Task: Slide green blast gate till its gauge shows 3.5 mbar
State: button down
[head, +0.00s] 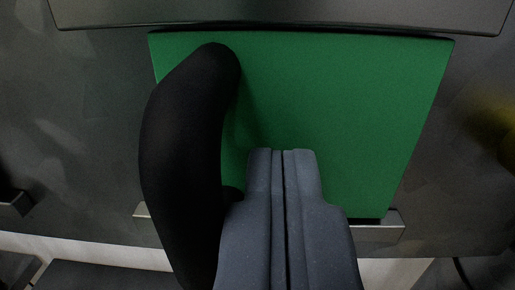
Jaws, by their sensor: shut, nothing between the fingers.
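The green blast gate (345,110) is a flat plate that fills the middle of the head view. A thick black handle (182,130) stands up in front of its left part. My gripper (281,155) is shut and empty, its fingertips in front of the gate's lower middle, just right of the handle. Whether the fingers touch the handle or the gate cannot be told. The gripper hides part of the gate's lower edge and the handle's lower right side. No gauge shows in this view.
A grey metal surface (90,130) surrounds the gate, with a metal lip (290,12) above it. A small ledge (375,232) runs below the gate. A blurred yellow thing (495,125) is at the right edge, and a dark block (14,202) at the left edge.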

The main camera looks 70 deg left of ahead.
jog(key=shift+s+a, duration=0.1)
jog(key=shift+s, duration=0.05)
dwell(0.3)
jog(key=w+v, duration=0.1)
jog(key=v, duration=0.7)
jog(key=shift+w+d, duration=0.2)
jog(key=shift+d, duration=0.15)
dwell(0.3)
